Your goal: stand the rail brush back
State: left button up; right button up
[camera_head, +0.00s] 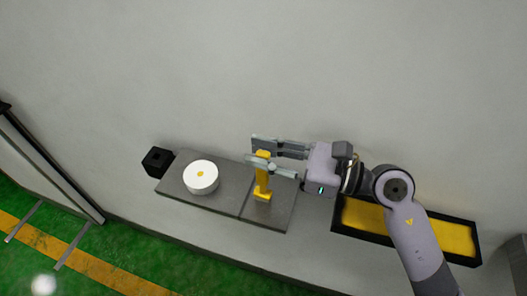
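A yellow upright piece (263,182), which I take to be the rail brush, stands at the right end of a grey slab, its wider foot low against the slab. My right gripper (262,154) reaches in from the right with one finger on each side of its upper part. The yellow fills the gap between the finger pads, so the gripper looks shut on it. The fingers hide part of its upper end. Bristles cannot be made out. My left gripper is not in view.
The grey slab (222,205) bears a white drum (201,177) with a yellow centre. A small black open box (157,161) is at its left end. A black-rimmed yellow tray (450,235) lies right, partly behind my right arm. Green floor is lower left.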

jog(key=shift+o, duration=1.2)
jog(key=shift+r+p, duration=0.3)
jog(key=b+v, duration=0.5)
jog(key=v, duration=0.7)
jog(key=shift+b, duration=0.4)
